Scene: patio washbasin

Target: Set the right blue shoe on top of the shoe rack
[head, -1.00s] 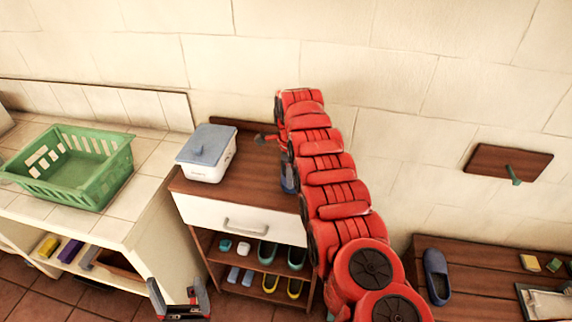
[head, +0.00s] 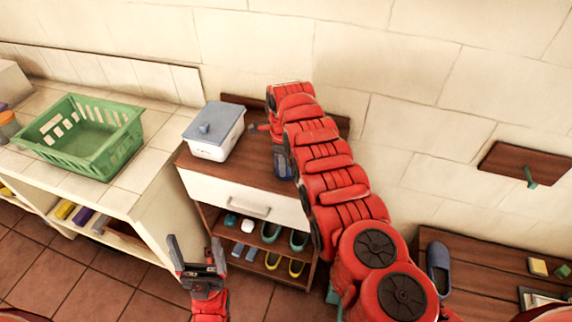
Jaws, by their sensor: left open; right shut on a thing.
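The shoe rack (head: 200,187) is a wooden cabinet with a white drawer and open shelves below. My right arm reaches over its top, and my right gripper (head: 279,142) is largely hidden by the arm. It is shut on a blue shoe (head: 283,165), seen only in part at the right side of the top. I cannot tell whether the shoe touches the wood. Another blue shoe (head: 438,264) lies on the wooden bench at the right. My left gripper (head: 196,250) is open and empty, in front of the rack above the tiled floor.
A white box with a blue-grey lid (head: 213,131) takes the left part of the rack top. Several shoes sit on the shelves below. A green basket (head: 85,135) stands on the tiled counter at the left. A wooden wall board (head: 520,162) is at the right.

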